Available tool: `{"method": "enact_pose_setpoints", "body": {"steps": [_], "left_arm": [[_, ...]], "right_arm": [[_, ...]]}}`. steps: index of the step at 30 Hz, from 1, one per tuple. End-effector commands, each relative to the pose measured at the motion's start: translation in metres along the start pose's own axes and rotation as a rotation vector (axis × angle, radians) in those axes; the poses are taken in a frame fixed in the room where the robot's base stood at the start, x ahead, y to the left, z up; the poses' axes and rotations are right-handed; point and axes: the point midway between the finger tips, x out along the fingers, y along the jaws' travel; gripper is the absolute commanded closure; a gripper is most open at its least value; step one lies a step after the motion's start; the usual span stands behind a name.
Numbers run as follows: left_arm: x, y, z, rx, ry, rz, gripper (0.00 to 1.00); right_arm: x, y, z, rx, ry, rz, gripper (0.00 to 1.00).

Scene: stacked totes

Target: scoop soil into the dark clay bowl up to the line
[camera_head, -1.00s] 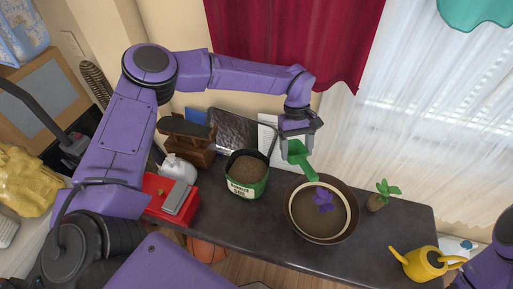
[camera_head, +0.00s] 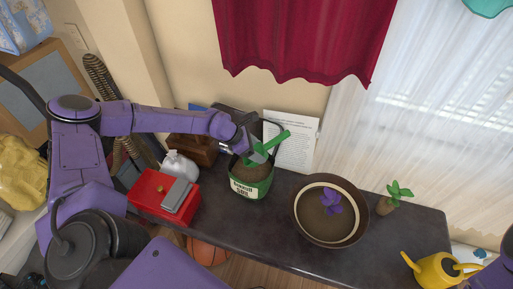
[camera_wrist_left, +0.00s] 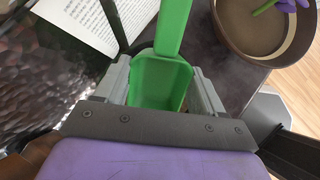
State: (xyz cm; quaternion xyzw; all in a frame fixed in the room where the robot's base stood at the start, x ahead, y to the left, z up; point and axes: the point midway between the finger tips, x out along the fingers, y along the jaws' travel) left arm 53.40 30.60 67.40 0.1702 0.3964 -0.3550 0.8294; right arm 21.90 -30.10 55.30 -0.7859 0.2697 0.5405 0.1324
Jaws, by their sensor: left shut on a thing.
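The dark clay bowl (camera_head: 300,218) stands on the dark table, right of centre in the head view, with a pale ring inside, brown soil and a purple flower (camera_head: 332,203). The bowl also shows at the top right of the left wrist view (camera_wrist_left: 225,40). A green soil bag (camera_head: 250,188), open and full of brown soil, stands left of the bowl. My left gripper (camera_head: 258,152) is shut on the green scoop (camera_head: 275,141) over the bag. The scoop's visible hollow looks empty in the left wrist view (camera_wrist_left: 160,82). Whether the scoop touches soil is unclear. My right gripper is out of view.
A red box (camera_head: 152,198) and white bag (camera_head: 180,166) are left of the soil bag. A printed sheet (camera_head: 300,140) is behind it. A small potted plant (camera_head: 388,203) and yellow watering can (camera_head: 436,270) stand right of the bowl. Table front is mostly clear.

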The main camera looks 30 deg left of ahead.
Motion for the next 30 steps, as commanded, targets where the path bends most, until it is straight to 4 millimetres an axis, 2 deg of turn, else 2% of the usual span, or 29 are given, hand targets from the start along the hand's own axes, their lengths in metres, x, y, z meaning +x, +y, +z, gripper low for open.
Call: {"method": "enact_pose_setpoints", "body": {"steps": [1, 15, 21, 30], "left_arm": [[0.010, 0.000, -0.008, 0.001, 0.001, -0.001, 0.68], [0.059, 0.000, -0.048, 0.000, 0.001, 0.000, 0.68], [0.069, 0.000, -0.055, 0.001, 0.001, -0.001, 0.68], [0.069, 0.000, -0.056, 0.001, 0.000, 0.000, 0.68]], "right_arm": [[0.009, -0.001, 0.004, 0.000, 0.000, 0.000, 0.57], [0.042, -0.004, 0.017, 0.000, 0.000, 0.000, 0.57], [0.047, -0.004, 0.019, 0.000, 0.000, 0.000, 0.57], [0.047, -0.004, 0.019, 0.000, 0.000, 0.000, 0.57]]}}
